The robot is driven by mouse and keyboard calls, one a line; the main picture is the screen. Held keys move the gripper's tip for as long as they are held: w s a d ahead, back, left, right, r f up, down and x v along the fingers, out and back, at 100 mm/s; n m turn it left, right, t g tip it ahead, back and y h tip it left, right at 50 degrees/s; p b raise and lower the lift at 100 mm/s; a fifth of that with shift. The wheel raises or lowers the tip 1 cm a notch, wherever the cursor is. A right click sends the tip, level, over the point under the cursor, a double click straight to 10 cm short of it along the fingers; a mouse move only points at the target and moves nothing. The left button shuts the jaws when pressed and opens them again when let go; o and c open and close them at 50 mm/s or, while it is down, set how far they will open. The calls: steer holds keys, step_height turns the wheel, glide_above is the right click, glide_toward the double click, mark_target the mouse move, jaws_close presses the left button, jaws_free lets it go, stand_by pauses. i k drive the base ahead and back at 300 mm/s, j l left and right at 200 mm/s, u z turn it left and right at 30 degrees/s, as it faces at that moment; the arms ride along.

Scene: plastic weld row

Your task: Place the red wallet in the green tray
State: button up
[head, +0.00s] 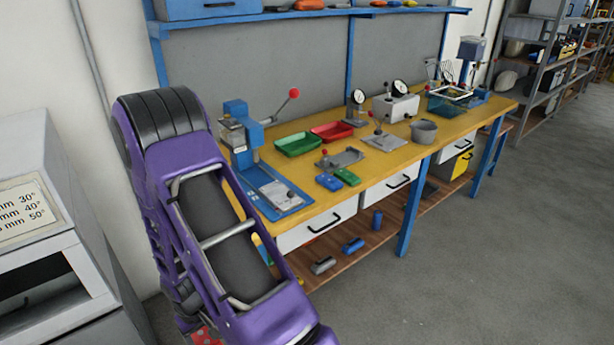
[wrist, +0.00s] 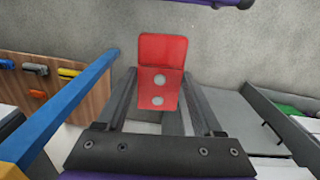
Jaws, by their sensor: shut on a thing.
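The red wallet (wrist: 162,60) is between the two fingers of my gripper (wrist: 160,76) in the wrist view, with two pale round studs on its face. My gripper is shut on it and holds it clear of the grey floor. In the head view a bit of spotted red (head: 205,337) shows at the bottom edge below my purple arm, probably the wallet; my gripper is hidden there. The green tray (head: 298,144) sits on the yellow bench top, left of a red tray, and looks empty. The held wallet is well apart from it, low in front of the bench.
The yellow bench (head: 405,157) carries a blue press (head: 240,135) left of the trays, and green and blue blocks in front. A lower wooden shelf (head: 385,225) holds small items. A grey cabinet (head: 50,240) stands at left. The floor (head: 500,250) at right is clear.

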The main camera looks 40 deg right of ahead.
mark_target(297, 147)
steer(key=l, duration=0.7)
steer(key=k+l+z, duration=0.1)
steer(key=l, duration=0.65)
steer(key=k+l, duration=0.15)
steer(key=l, duration=0.15)
steer(key=k+l, duration=0.15)
steer(key=l, duration=0.2)
steer(key=k+l, duration=0.1)
steer(key=l, duration=0.2)
steer(key=k+l+z, duration=0.1)
steer(key=l, duration=0.25)
steer(key=k, duration=0.05)
